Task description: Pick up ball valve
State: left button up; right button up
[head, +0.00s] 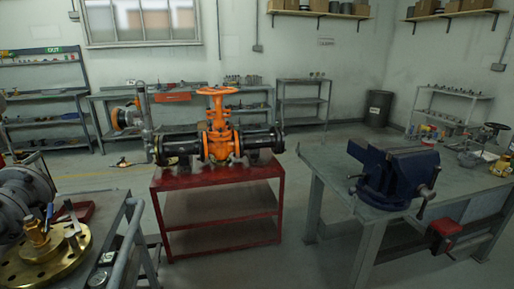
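No single thing is plainly marked as the ball valve. A small brass fitting with a blue lever (38,229), which looks like a ball valve, stands on a round brass flange (62,258) at the lower left. A small silver fitting (72,238) is beside it. A large orange gate valve with a handwheel (217,128) sits in a black pipe on a red stand (218,205) in the middle. Small red and yellow fittings (429,134) lie on the right workbench, too small to identify. Neither of my grippers is in view.
A blue vise (392,176) is on the green-grey workbench (325,168) at right. A grey flanged body (22,190) stands on the left cart, which has a metal rail (131,235). Shelves and benches line the back wall. Floor shows between the stand and workbench.

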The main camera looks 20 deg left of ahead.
aim_at(34, 228)
jog(key=i+u, duration=0.2)
jog(key=u, duration=0.25)
jog(key=i+u, duration=0.2)
jog(key=u, duration=0.2)
jog(key=i+u, duration=0.2)
jog(key=u, duration=0.25)
jog(key=i+l+u, duration=0.15)
jog(key=u, duration=0.3)
jog(key=i+l+u, duration=0.15)
jog(key=u, duration=0.25)
jog(key=i+l+u, duration=0.1)
jog(key=l+u, duration=0.15)
jog(key=u, duration=0.2)
jog(key=i+l+u, duration=0.1)
jog(key=l+u, duration=0.2)
jog(key=u, duration=0.15)
